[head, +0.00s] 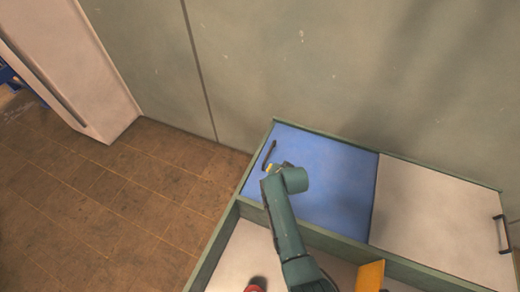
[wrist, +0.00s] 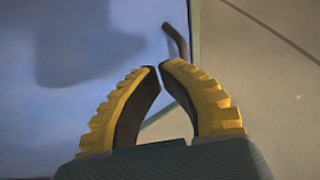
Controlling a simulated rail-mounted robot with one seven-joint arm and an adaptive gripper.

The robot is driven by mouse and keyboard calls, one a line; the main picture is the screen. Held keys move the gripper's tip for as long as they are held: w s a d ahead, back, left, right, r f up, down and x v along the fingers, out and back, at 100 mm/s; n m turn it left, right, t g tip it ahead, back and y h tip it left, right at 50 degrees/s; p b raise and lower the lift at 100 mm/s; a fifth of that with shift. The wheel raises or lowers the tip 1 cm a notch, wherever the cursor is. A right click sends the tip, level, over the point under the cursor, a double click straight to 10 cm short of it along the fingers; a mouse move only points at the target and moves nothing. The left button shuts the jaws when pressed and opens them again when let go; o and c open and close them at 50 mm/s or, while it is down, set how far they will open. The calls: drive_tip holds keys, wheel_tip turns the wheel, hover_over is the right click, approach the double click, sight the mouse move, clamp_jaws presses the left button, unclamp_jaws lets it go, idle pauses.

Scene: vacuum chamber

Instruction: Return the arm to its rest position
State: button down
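My arm (head: 287,228) reaches from the bottom of the head view up over a blue panel. My gripper (head: 268,168) is at the panel's left end, close to a dark handle (head: 269,152). In the wrist view, the yellow fingers of my gripper (wrist: 159,68) come together at the tips with only a thin gap. Nothing shows between them. The dark handle (wrist: 175,42) is just beyond the fingertips, and the gripper looks apart from it.
The blue panel (head: 335,190) and a white panel (head: 430,215) with a dark handle (head: 502,233) sit in a green frame against the wall. An orange piece (head: 370,276) and a red object (head: 254,286) are at the bottom. Brown floor at left is clear.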

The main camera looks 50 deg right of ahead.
drive_tip(key=w+a+r+n+t+y, duration=0.1)
drive_tip(key=w+a+r, duration=0.2)
drive_tip(key=w+a, duration=0.15)
drive_tip(key=w+a+r+n+t, duration=0.1)
drive_tip(key=w+a+r+n, duration=0.1)
drive_tip(key=w+a+r, duration=0.3)
drive_tip(key=w+a+r+n+t+y+p, duration=0.1)
drive_tip(key=w+a+r+n+t, duration=0.15)
drive_tip(key=a+r, duration=0.6)
drive_tip(key=w+a+r+n+t, duration=0.1)
drive_tip(key=w+a+r+t, duration=0.3)
drive_tip(key=r, duration=0.8)
drive_tip(key=s+a+r+n+t, duration=0.1)
drive_tip(key=s+a+r, duration=0.2)
drive_tip(key=r, duration=0.3)
drive_tip(key=s+a+r+n+t+y, duration=0.1)
drive_tip(key=s+a+r, duration=0.15)
drive_tip(key=r, duration=0.25)
drive_tip(key=s+a+r+n+t, duration=0.2)
drive_tip(key=s+a+r, duration=0.1)
drive_tip(key=r, duration=0.3)
drive_tip(key=s+r+n+t, duration=0.3)
drive_tip(key=s+r+n, duration=0.1)
drive_tip(key=s+r, duration=0.85)
wheel_tip(320, 180, up, 38)
drive_tip(key=p, duration=3.8)
drive_tip(key=shift+p, duration=0.3)
drive_tip(key=shift+s, duration=0.1)
